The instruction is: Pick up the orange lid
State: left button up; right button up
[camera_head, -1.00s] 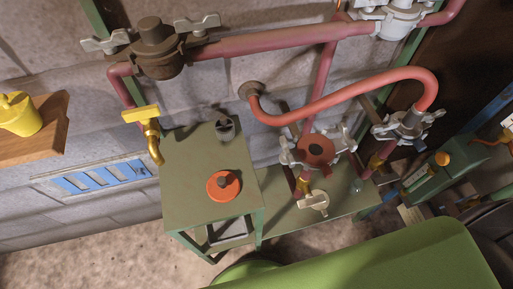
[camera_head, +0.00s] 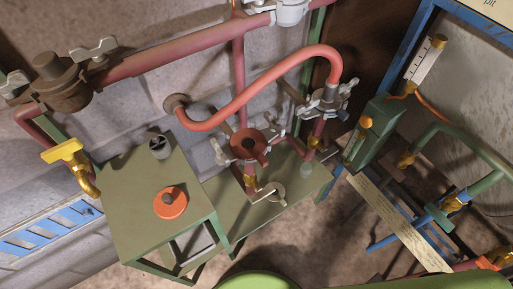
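The orange lid (camera_head: 171,203) is a round disc with a dark knob in its middle. It lies on the olive-green top of a metal stand (camera_head: 135,225), near the front right part of that top. Nothing touches it from above. Neither of my grippers shows in the head view.
A yellow tap (camera_head: 70,158) hangs over the stand's left edge. A grey cup-like piece (camera_head: 159,146) stands at the back of the top. A reddish open vessel (camera_head: 249,146) with clamps and a curved pipe (camera_head: 262,91) are to the right. A green rounded surface (camera_head: 262,279) is at the bottom.

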aim_at(171, 202)
jog(key=u, duration=1.25)
